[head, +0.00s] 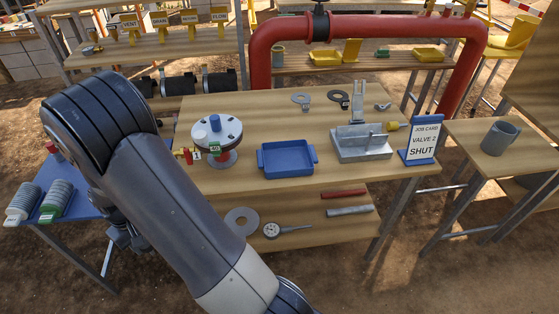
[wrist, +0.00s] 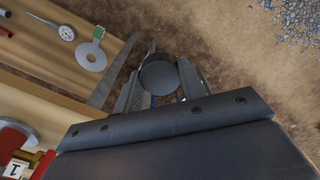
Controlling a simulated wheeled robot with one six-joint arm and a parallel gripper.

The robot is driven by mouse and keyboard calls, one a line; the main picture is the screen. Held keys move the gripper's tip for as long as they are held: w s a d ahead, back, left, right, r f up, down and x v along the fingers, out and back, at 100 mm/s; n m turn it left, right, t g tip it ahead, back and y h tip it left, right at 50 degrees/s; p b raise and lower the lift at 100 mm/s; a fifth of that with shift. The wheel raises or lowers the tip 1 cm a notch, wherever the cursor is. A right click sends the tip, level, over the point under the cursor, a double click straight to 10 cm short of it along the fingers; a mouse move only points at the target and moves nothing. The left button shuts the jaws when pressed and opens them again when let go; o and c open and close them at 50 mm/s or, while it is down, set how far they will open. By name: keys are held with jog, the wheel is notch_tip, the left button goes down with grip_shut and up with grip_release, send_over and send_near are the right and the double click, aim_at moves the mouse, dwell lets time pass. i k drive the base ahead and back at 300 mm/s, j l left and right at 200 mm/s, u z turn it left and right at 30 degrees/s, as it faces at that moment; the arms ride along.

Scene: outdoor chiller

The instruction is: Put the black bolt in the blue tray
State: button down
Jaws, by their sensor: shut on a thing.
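My gripper (wrist: 160,76) is shut on the black bolt (wrist: 158,79), whose round dark head shows between the fingers in the wrist view. The rest of the bolt is hidden. In the head view my gripper (head: 128,238) hangs left of the main bench, low beside its front, partly behind my arm; the bolt cannot be made out there. The blue tray (head: 287,173) sits on the bench top, right of my gripper, and looks empty.
A flanged valve part (head: 217,135) with a blue cap stands left of the tray. A grey vise (head: 362,143) and a job card (head: 421,142) stand right. A lower shelf (head: 290,218) holds a gauge and washer. A blue side table (head: 75,205) is at left.

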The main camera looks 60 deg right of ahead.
aim_at(275, 163)
jog(key=k+l, duration=0.15)
jog(key=l, duration=0.25)
jog(key=k+l, duration=0.15)
jog(key=l, duration=0.25)
jog(key=k+l+u, duration=0.1)
jog(key=l, duration=0.3)
jog(key=k+l, duration=0.2)
jog(key=l, duration=0.2)
